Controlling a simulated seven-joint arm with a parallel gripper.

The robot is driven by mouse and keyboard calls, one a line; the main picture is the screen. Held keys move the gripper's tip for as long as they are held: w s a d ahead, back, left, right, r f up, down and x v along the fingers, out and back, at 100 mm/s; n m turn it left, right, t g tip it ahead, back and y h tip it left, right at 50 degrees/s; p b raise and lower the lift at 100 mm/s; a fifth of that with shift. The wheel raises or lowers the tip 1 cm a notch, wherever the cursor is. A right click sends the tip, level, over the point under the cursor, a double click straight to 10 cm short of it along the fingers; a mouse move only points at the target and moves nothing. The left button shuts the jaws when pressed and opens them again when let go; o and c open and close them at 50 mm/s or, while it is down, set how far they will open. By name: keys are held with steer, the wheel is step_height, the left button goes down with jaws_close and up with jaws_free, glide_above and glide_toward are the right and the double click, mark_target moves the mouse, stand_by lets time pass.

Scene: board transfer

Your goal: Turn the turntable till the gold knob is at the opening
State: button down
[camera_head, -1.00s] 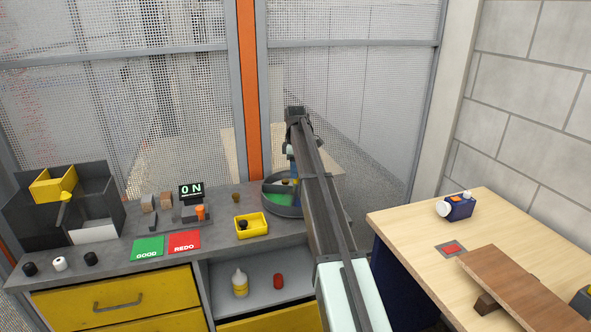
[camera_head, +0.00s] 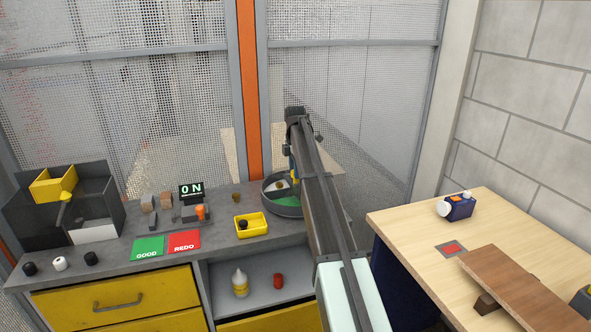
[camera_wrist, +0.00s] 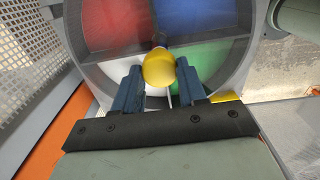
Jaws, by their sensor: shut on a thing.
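The turntable (camera_head: 283,211) is a round grey tray at the back of the bench, partly hidden by my arm. In the wrist view its dividers separate red (camera_wrist: 112,22), blue (camera_wrist: 195,12), green (camera_wrist: 213,54) and white sectors. A yellow rounded knob (camera_wrist: 158,69) sits near its middle, with a dark peg behind it. My gripper (camera_wrist: 159,72) is shut on this yellow knob, one blue finger on each side. A small brownish knob (camera_head: 282,184) shows over the white sector in the head view. I cannot tell whether either is the gold knob.
A yellow bin (camera_head: 251,226) with a dark knob stands left of the turntable. Another small brown knob (camera_head: 236,197) stands on the bench behind the bin. Mesh fencing stands close behind.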

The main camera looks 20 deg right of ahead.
steer(key=shift+n, duration=4.4)
steer(key=c, duration=0.6)
jaws_free()
steer(key=shift+s, duration=0.1)
step_height(320, 180, up, 14)
steer(key=shift+f, duration=0.1)
